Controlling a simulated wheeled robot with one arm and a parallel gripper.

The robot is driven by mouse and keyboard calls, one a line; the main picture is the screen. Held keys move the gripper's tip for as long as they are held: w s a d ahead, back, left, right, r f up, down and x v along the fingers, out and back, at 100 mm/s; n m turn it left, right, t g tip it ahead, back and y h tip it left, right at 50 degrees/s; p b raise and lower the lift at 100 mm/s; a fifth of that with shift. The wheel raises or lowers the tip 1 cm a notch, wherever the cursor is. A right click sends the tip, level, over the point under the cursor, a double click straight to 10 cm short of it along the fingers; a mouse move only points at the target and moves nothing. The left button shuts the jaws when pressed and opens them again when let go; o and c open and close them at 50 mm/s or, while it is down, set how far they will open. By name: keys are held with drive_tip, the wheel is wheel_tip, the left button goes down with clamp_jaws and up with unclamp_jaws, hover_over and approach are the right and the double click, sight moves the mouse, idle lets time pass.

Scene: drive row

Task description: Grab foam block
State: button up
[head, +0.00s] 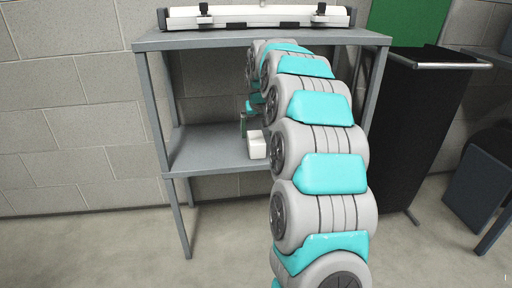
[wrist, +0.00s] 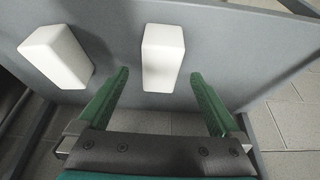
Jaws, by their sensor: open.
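Two white blocks show in the wrist view on the grey shelf; either could be the foam block. One white block (wrist: 162,58) stands ahead of my gripper (wrist: 160,74), in line with the gap between the green fingers. The other white block (wrist: 55,56) lies to the left, outside the left finger, and is tilted in the picture. My gripper is open and empty, its fingers apart from both blocks. In the head view a white block (head: 257,147) sits on the middle shelf beside my arm; my gripper (head: 245,124) is mostly hidden behind the arm.
The grey shelf unit (head: 205,150) has posts at its sides and a top board (head: 240,38) above my gripper, bearing a long white and black object (head: 255,17). A black panel-sided cart (head: 415,125) stands right. The shelf left of the blocks looks clear.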

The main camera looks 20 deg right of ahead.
sight(256, 138)
drive_tip(key=x, duration=0.7)
drive_tip(key=shift+w+f+b, duration=0.15)
drive_tip(key=shift+w+b, duration=0.05)
drive_tip(key=shift+b, duration=0.15)
drive_tip(key=shift+c, duration=0.2)
drive_tip(key=c, duration=1.3)
